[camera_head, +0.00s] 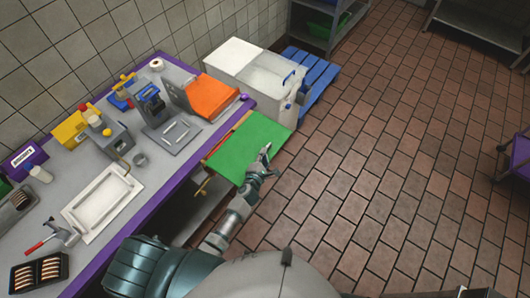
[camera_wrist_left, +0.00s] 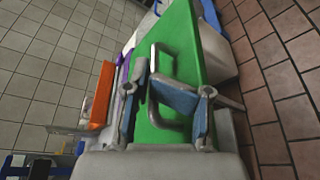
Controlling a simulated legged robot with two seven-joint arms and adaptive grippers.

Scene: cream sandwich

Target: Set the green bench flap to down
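The green bench flap (camera_head: 249,147) sticks out from the right edge of the bench, about level with the bench top. In the left wrist view the flap (camera_wrist_left: 184,58) fills the middle, with a grey metal bar handle (camera_wrist_left: 154,62) on its face. My left gripper (camera_head: 265,158) is at the flap's right edge. In the left wrist view its fingers (camera_wrist_left: 168,88) are spread apart, with part of the handle between them; I cannot tell whether they touch it. My right gripper is not in view.
The purple-edged bench (camera_head: 166,193) holds an orange panel (camera_head: 211,97), a white tray (camera_head: 102,203) and several small devices. A white chest (camera_head: 262,73) and a blue pallet (camera_head: 318,76) stand beyond the flap.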

